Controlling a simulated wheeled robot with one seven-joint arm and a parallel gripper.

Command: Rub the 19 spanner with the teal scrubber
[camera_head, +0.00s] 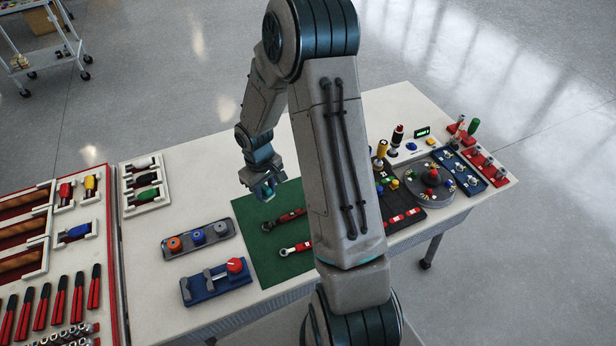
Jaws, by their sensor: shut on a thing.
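My gripper (266,192) is above the back left part of the green mat (262,264). It is shut on a small teal-blue thing, mostly hidden by the fingers, which looks like the teal scrubber (270,186). Two red-handled spanners lie on the mat: an upper spanner (284,219) and a lower spanner (296,248). The size marks are too small to read, so I cannot tell which is the 19 spanner. The gripper looks apart from both. My arm hides the right part of the mat.
Left of the mat are a grey stand with knobs (198,240) and a blue fixture with a red knob (216,281). A tray of colored-handled tools (145,185) stands at the back left. A round grey turntable (412,187) and racks crowd the right. The tabletop behind the mat is clear.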

